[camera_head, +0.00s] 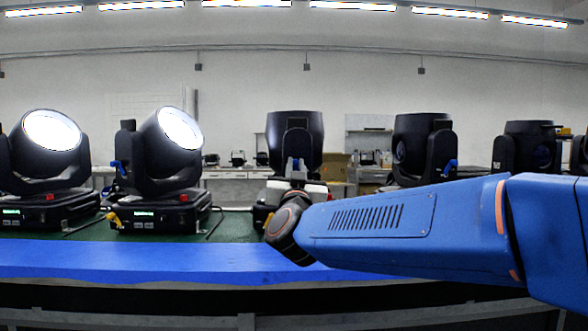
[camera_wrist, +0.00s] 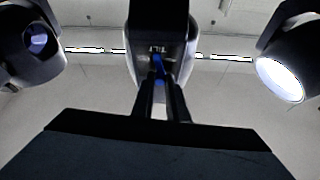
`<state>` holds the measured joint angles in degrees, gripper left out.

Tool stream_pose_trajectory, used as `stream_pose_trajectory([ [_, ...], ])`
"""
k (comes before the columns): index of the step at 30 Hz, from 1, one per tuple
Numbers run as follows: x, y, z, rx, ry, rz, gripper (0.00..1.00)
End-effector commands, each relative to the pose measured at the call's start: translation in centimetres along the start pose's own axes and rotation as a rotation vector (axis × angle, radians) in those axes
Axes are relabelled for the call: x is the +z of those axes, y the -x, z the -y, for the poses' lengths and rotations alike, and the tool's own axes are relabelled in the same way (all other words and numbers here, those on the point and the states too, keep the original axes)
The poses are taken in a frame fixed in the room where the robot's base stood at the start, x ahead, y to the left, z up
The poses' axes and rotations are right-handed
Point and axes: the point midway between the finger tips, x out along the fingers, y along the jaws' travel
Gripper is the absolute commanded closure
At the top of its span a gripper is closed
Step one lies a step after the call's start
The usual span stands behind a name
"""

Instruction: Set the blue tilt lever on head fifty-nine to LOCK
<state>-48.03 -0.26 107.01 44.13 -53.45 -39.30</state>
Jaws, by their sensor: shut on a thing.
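The blue tilt lever (camera_wrist: 158,65) shows in the wrist view, under the word TILT on the dark yoke arm of a moving head. My gripper (camera_wrist: 164,82) has its two fingers closed around the lever, which hides much of it. In the head view my gripper (camera_head: 297,172) is in front of the middle moving head (camera_head: 295,124), whose lamp is unlit. My wrist and gripper hide the front of its base, so I cannot read its number. The lever's LOCK marking cannot be made out.
Two lit heads, one at far left (camera_head: 47,150) and one nearer (camera_head: 163,150), stand on the blue-edged bench (camera_head: 130,262). Unlit heads stand to the right (camera_head: 425,145) and farther right (camera_head: 525,145). Yellow and blue levers stick out beside the lit heads. Cables lie between the bases.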

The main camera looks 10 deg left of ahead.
Motion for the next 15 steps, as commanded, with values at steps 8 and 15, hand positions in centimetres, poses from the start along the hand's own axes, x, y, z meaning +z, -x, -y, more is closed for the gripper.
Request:
stream_pose_trajectory([
  [8,-0.1,0.0,-0.5,0.1,-0.244,0.001,1.0],
  [15,-0.2,-0.1,-1.0,0.181,-0.437,0.001,1.0],
])
